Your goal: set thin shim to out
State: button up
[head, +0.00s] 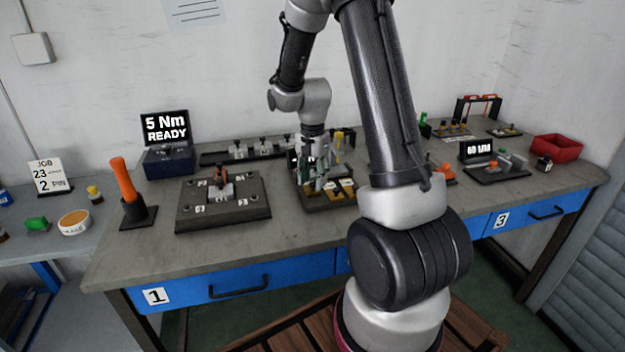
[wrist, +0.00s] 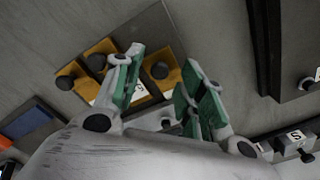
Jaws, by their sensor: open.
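My gripper (head: 318,184) is over a dark plate (head: 312,200) near the middle of the bench. In the wrist view its two green-padded fingers (wrist: 160,64) are spread apart with nothing visibly held between them. Yellow-orange pieces with black knobs sit on the plate, one at the left (wrist: 84,72) and one at the right (wrist: 166,82), beyond the fingertips. Yellow also shows on the plate in the head view (head: 345,188). I cannot tell which piece is the thin shim. The fingers hide part of the plate and its label.
A fixture plate (head: 245,211) with a central clamp, an orange-handled tool (head: 124,180) and a "5 Nm READY" display (head: 165,128) are at the left. A dark rail with knobs (head: 215,158) runs behind. A red bin (head: 556,148) is far right. Bare bench lies in front.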

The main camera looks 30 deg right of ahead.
jog(key=shift+f, duration=0.4)
grip_shut()
jog(key=shift+s+a, duration=0.2)
jog(key=shift+s, duration=0.6)
jog(key=shift+s+a, duration=0.25)
jog(key=shift+s, duration=0.55)
jog(key=shift+s+a, duration=0.2)
jog(key=shift+s, duration=0.6)
grip_release()
